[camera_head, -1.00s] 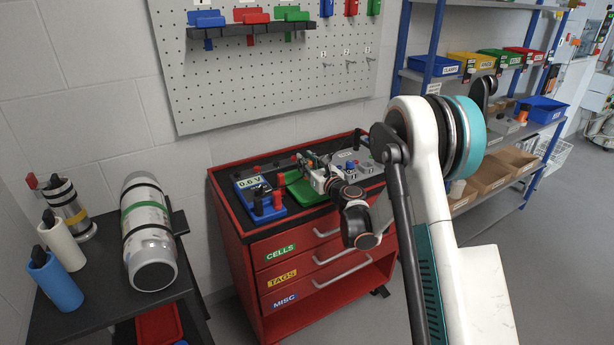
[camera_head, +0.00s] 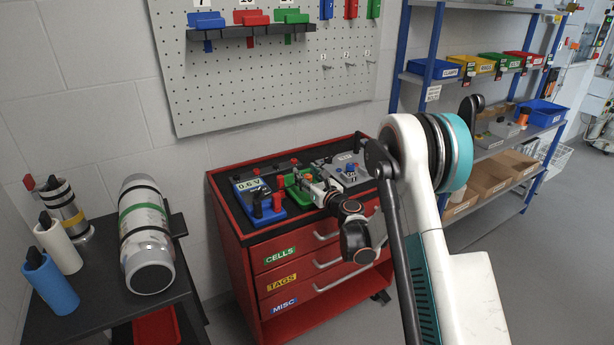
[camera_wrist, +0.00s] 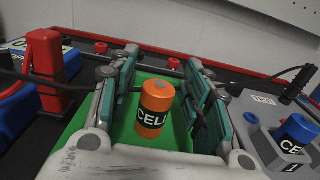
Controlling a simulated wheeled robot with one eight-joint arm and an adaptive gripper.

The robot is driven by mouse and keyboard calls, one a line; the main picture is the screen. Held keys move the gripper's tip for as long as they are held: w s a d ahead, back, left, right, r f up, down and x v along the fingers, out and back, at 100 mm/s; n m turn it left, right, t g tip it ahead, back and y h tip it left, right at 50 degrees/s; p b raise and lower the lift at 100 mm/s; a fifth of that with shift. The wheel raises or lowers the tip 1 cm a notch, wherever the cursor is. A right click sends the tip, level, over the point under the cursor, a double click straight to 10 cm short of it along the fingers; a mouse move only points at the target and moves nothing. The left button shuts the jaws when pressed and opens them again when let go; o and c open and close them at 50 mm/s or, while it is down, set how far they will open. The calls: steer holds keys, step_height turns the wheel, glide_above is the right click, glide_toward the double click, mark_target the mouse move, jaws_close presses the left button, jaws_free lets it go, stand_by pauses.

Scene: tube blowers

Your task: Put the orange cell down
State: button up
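The orange cell (camera_wrist: 156,105), a short cylinder with a black label reading CELL, stands upright on the green tray (camera_wrist: 88,122) in the wrist view. My gripper (camera_wrist: 168,85) has its two teal-padded fingers on either side of the cell, with green showing in gaps beside it, so it looks open around it. In the head view my gripper (camera_head: 308,184) is over the green tray on top of the red cart; the cell is too small to make out clearly there.
Left of the tray is a blue meter reading 0.6 V (camera_head: 249,184) with a red post (camera_wrist: 46,70) beside it. Right is a grey test block (camera_wrist: 262,125) holding a blue cell (camera_wrist: 296,132). Cables cross nearby. The cart's red rim (camera_head: 226,206) bounds the top.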

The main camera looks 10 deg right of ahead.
steer(key=shift+s+d+r, duration=0.1)
steer(key=shift+s+r, duration=0.05)
steer(key=shift+s, duration=0.1)
steer(key=p+v, duration=0.1)
steer(key=v, duration=0.9)
steer(key=shift+s+p, duration=0.15)
steer(key=shift+p, duration=0.2)
steer(key=shift+s+d+b, duration=0.15)
steer(key=shift+s+b, duration=0.2)
steer(key=shift+s, duration=0.1)
steer(key=s+a+r+n+g, duration=0.35)
steer(key=s+r+n, duration=0.3)
steer(key=n, duration=0.25)
steer(key=s+a+r+n+g, duration=0.3)
steer(key=s+a+r+n, duration=0.25)
steer(key=s+n, duration=0.3)
steer(key=s+d+n+g+h, duration=0.2)
steer(key=s+n, duration=0.5)
steer(key=s, duration=0.5)
steer(key=s+d+n+g+h, duration=0.1)
steer(key=s+d+n+h, duration=0.2)
steer(key=s+n, duration=0.5)
steer(key=shift+s+d+f+g+h, duration=0.3)
steer(key=shift+s+d, duration=0.6)
steer(key=shift+s, duration=1.3)
